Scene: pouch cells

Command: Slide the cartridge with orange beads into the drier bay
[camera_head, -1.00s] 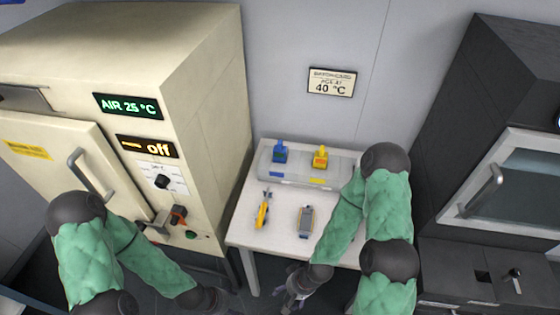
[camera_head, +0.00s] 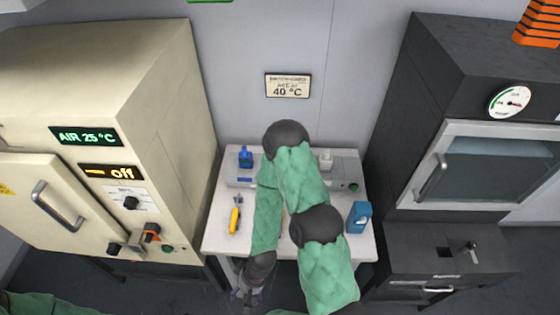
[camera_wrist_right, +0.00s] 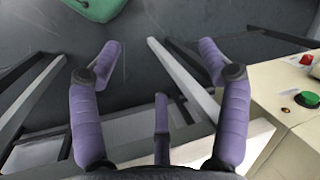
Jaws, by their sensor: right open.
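I cannot make out a cartridge with orange beads in either view, nor tell which opening is the drier bay. My right gripper (camera_head: 245,296) hangs low in front of the white table in the head view. In the right wrist view its purple fingers (camera_wrist_right: 161,62) are spread wide with nothing between them. My right arm crosses the table and hides its middle and part of the grey bench unit (camera_head: 241,182) at the back. My left gripper is out of view.
A yellow-handled tool (camera_head: 235,217) and a blue device (camera_head: 359,217) stand on the table (camera_head: 218,241). The cream cabinet (camera_head: 165,90) is at left, the dark oven (camera_head: 425,85) at right. Orange stacked pieces (camera_head: 540,22) sit on the oven. The cabinet's buttoned edge (camera_wrist_right: 300,120) is near my right gripper.

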